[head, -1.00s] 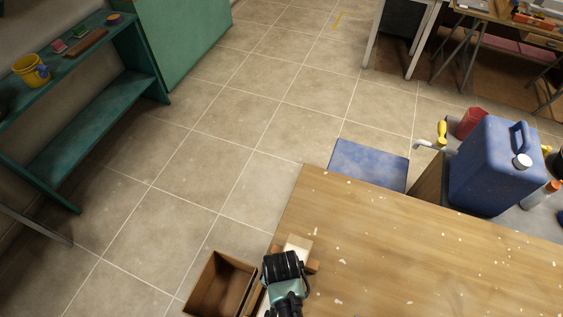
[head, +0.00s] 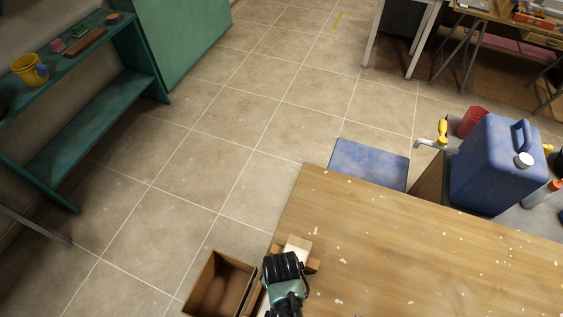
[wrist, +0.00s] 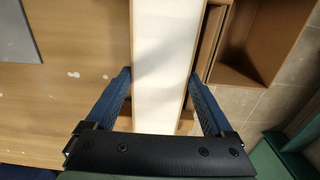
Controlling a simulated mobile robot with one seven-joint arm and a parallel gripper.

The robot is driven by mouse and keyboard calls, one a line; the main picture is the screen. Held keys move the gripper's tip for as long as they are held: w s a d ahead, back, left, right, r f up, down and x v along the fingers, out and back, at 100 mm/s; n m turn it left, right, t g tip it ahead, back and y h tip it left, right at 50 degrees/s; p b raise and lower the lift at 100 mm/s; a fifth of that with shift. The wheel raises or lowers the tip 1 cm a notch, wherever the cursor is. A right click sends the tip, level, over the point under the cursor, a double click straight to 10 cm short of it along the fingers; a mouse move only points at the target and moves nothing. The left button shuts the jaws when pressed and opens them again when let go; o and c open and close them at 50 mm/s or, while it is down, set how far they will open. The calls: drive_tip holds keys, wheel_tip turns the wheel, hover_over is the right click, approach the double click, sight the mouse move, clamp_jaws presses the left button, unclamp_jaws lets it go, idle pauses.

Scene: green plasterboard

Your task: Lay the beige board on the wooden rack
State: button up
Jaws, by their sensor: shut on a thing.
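The beige board (wrist: 166,40) runs lengthwise between the fingers of my gripper (wrist: 160,75) in the wrist view, and the gripper is shut on it. In the head view a short pale end of the board (head: 298,244) shows beyond my gripper (head: 284,268); the arm hides most of the rest. Parts of the wooden rack (head: 313,265) stick out beside and below the board at the table's left edge. A rack piece (wrist: 186,122) also shows beside the board in the wrist view. I cannot tell whether the board touches the rack.
An open brown box (head: 218,284) stands just left of the rack. The paint-spotted wooden table (head: 420,255) is clear to the right. A blue canister (head: 488,165) stands beyond the table's far edge. A green shelf (head: 90,125) stands at the left.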

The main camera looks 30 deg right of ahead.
drive_tip(key=o, duration=1.4)
wheel_tip(320, 180, up, 13)
drive_tip(key=b, duration=0.1)
